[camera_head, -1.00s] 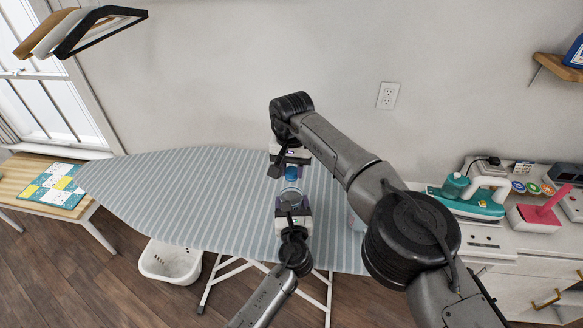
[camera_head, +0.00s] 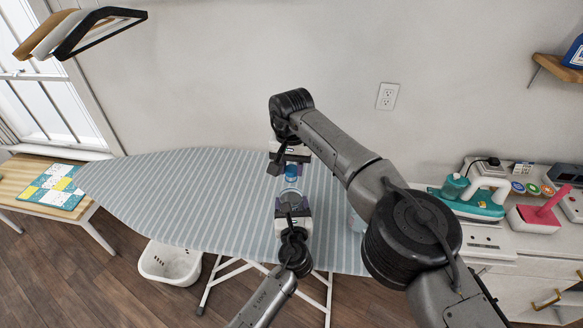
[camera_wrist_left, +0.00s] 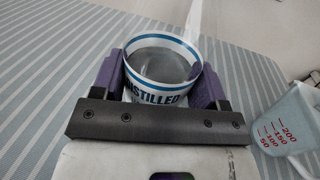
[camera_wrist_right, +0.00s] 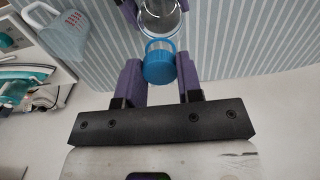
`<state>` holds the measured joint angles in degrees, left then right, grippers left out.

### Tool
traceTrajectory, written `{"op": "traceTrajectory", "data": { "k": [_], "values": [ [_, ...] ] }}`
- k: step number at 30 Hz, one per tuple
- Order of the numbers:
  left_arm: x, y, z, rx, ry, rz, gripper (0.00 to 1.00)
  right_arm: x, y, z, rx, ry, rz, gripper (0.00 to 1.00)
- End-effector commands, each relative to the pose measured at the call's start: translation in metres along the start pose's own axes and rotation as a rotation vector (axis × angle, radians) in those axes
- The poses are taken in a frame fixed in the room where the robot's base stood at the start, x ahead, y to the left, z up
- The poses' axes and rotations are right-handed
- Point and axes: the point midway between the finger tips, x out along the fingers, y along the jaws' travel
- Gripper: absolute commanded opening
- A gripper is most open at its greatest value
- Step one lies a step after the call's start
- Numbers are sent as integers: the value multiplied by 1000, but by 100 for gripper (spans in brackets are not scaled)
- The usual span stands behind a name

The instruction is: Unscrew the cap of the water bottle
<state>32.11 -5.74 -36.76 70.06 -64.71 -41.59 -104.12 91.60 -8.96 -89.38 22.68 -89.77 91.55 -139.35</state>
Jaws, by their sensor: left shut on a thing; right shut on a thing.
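The water bottle (camera_wrist_left: 163,75) has a clear body and a white label with blue bands and the word "DISTILLED". My left gripper (camera_head: 291,200) is shut on its body, with the purple fingers (camera_wrist_left: 160,80) on either side of the label. The blue cap (camera_head: 291,172) shows at the bottle's far end in the head view. My right gripper (camera_head: 291,160) is shut on the cap, which sits between its purple fingers in the right wrist view (camera_wrist_right: 160,64). The cap lies against the clear bottle end there; whether a gap separates them I cannot tell.
The striped ironing board (camera_head: 180,190) lies beneath both grippers, with free room to the left. A measuring cup (camera_wrist_left: 292,120) stands on the board close to the bottle. A teal iron (camera_head: 470,203) and a pink item (camera_head: 540,214) are on the cabinet at right. A wall is behind.

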Motion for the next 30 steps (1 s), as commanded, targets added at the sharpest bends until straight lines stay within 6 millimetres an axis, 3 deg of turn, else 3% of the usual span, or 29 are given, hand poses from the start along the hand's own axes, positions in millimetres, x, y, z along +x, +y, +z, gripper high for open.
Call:
{"op": "traceTrajectory", "data": {
  "k": [22, 30],
  "values": [
    [0, 0, -1, 1, 1, 1, 1, -14, 0, 0, 0, 0, 0, 5],
    [0, 0, -1, 1, 1, 1, 1, -41, -1, 0, 1, 1, -1, 5]
  ]
}}
